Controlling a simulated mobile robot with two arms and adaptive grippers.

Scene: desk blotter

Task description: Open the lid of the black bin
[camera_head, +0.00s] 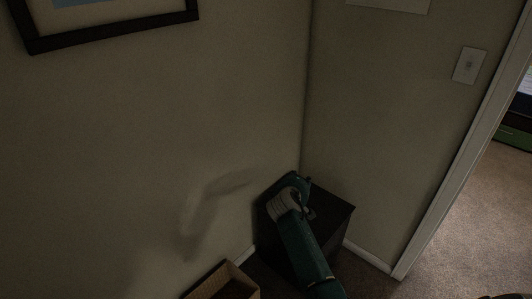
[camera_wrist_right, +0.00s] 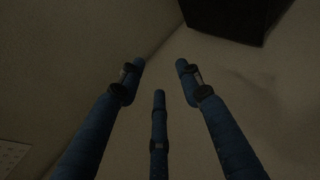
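The black bin (camera_head: 334,212) stands on the floor in the room's corner in the head view. Its top looks flat and shut, partly hidden by my right arm. My teal right arm reaches up from the bottom edge in front of the bin, and its wrist bends over the bin's top left side. In the wrist view my right gripper (camera_wrist_right: 160,77) has its blue fingers spread apart with nothing between them. A dark block, which looks like the bin (camera_wrist_right: 232,14), shows beyond the fingers at the top right, apart from them. My left gripper is not in view.
A tan open box (camera_head: 222,284) sits on the floor left of the bin. Walls close in behind the bin on both sides. A door frame (camera_head: 465,145) and open carpet (camera_head: 475,215) lie to the right. A dark picture frame (camera_head: 110,34) hangs on the left wall.

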